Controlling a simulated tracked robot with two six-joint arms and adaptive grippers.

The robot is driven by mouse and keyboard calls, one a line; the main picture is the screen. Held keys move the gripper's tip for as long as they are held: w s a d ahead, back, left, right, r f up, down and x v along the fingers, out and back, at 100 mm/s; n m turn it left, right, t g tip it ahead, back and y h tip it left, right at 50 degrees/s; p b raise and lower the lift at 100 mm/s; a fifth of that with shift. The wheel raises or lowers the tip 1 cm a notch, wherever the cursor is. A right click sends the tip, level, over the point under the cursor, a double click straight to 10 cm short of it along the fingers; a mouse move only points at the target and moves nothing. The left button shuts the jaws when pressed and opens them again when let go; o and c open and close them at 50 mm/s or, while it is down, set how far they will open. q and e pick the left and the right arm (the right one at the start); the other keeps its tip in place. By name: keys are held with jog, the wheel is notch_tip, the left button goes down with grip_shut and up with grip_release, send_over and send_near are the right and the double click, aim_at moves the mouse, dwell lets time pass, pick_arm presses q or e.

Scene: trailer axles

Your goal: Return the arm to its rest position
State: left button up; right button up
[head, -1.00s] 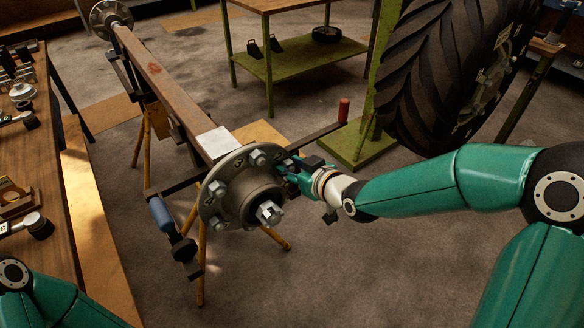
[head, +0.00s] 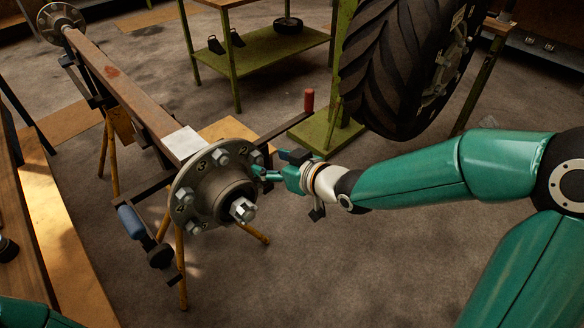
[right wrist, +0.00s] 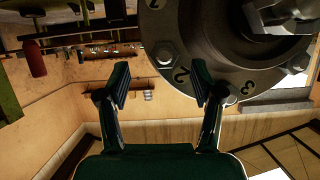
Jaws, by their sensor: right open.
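The axle's wheel hub (head: 207,192) faces me at the near end of the brown axle beam (head: 125,85). Bolts or nuts sit around its flange. My right gripper (head: 264,174) is just right of the flange, fingers pointing left towards it. In the right wrist view the gripper (right wrist: 162,80) is open, with nothing between its fingers. There the hub flange (right wrist: 215,62), with stamped numbers, fills the upper right beyond the fingertips. The small gap to the flange is hard to judge. My left gripper is out of view; only a bit of that arm shows at the lower left.
A large tyre (head: 402,70) stands at the upper right by a green post stand (head: 325,130). A green shelf table (head: 265,55) is behind. A clamp with a blue handle (head: 132,222) hangs left of the hub. A wooden bench (head: 20,220) lies left. Floor below the right arm is clear.

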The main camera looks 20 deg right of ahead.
jog(key=v, duration=0.7)
jog(key=s+a+f+m+g, duration=0.1)
jog(key=s+a+f+g, duration=0.15)
jog(key=f, duration=0.85)
jog(key=s+a+f+m+g, duration=0.1)
jog(key=a+f+g, duration=0.25)
jog(key=f, duration=0.75)
jog(key=s+a+f+m+g, duration=0.2)
jog(key=s+f+m+g, duration=0.3)
jog(key=s+f, duration=1)
notch_tip(320, 180, up, 13)
jog(key=w+n+g+p, duration=0.1)
jog(key=p, duration=1.2)
jog(key=shift+d+h+p, duration=0.3)
jog(key=shift+h, duration=0.1)
jog(key=shift+f, duration=0.15)
